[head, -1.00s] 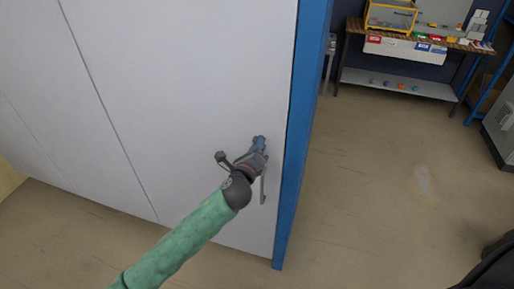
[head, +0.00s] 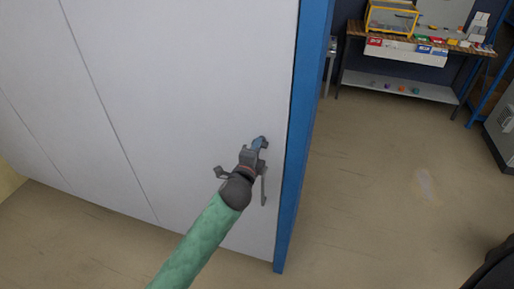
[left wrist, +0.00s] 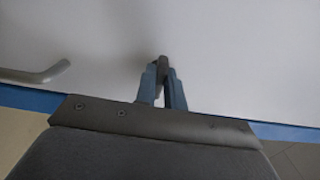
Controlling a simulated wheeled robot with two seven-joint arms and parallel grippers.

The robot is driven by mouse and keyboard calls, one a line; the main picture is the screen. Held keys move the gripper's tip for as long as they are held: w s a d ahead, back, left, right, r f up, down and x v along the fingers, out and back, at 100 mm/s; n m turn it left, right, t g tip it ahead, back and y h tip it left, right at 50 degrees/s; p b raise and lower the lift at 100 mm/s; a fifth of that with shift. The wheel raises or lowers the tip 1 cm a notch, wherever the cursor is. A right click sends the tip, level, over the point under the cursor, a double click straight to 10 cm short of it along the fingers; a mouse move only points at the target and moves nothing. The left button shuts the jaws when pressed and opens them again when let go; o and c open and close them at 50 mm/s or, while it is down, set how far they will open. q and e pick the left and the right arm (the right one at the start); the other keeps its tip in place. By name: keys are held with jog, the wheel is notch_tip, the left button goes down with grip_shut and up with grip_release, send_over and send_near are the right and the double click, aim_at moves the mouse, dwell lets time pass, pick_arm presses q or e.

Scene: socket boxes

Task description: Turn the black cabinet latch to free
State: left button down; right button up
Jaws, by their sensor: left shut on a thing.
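The black latch (left wrist: 163,62) is on the pale grey cabinet door (head: 190,80), near its right edge. In the left wrist view it is a small dark piece between the blue fingers, its tip showing beyond them. My left gripper (head: 259,143) is at the latch and shut on it; its fingers also show in the left wrist view (left wrist: 163,84). In the head view the gripper hides most of the latch, so I cannot tell its exact angle. My right gripper is not in view.
A grey bar handle (head: 264,187) stands on the door just below the gripper; it also shows in the left wrist view (left wrist: 38,75). A blue frame post (head: 300,140) edges the door. A workbench (head: 420,48) with a yellow-framed box stands far right. The floor between is clear.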

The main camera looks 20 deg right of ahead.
pick_arm(q)
jog(key=shift+n, duration=0.3)
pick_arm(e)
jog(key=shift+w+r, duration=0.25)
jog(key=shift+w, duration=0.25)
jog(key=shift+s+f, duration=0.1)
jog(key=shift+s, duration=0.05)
pick_arm(q)
jog(key=c, duration=1.5)
grip_release()
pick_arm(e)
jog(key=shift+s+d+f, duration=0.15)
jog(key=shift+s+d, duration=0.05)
